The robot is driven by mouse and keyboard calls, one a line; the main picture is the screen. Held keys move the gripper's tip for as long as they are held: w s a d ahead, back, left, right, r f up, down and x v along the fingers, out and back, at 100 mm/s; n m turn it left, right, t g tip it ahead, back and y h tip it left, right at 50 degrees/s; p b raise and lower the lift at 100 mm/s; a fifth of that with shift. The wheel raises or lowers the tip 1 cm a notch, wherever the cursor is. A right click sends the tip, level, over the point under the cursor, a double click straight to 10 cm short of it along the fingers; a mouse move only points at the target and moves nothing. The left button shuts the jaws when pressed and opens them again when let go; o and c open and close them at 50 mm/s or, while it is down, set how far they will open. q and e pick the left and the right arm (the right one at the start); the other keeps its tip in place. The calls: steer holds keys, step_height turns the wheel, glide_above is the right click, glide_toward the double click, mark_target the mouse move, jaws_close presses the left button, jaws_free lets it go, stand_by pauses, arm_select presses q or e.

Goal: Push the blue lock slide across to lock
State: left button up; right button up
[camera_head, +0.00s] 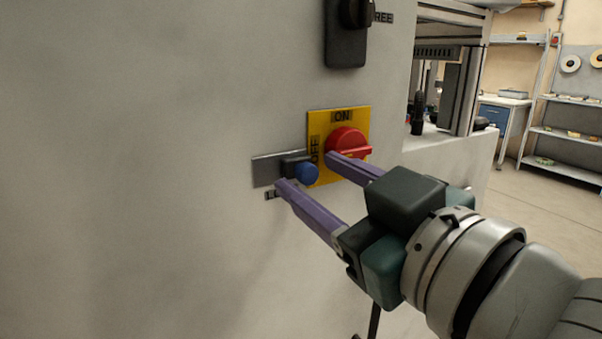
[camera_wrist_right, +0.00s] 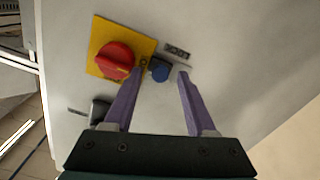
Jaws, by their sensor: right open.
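The blue lock slide (camera_head: 306,173) is a round blue knob on a dark block, at the right end of a short grey rail (camera_head: 265,171) on the pale cabinet wall. It sits against the left edge of a yellow plate (camera_head: 325,113) carrying a red rotary switch (camera_head: 346,142). My right gripper (camera_head: 308,170) is open, its two purple fingers reaching to either side of the blue knob. In the right wrist view the blue knob (camera_wrist_right: 160,70) lies between the fingertips (camera_wrist_right: 159,74); contact cannot be told. My left gripper is out of view.
A black switch (camera_head: 347,40) is mounted above, beside a partly cut-off label. A small label under the rail is partly hidden by a finger. The wall left of the rail is bare. Shelves (camera_head: 565,130) and a blue-fronted bench (camera_head: 500,112) stand far back right.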

steer(key=shift+w, duration=0.15)
jaws_close()
stand_by(0.4)
stand_by(1.0)
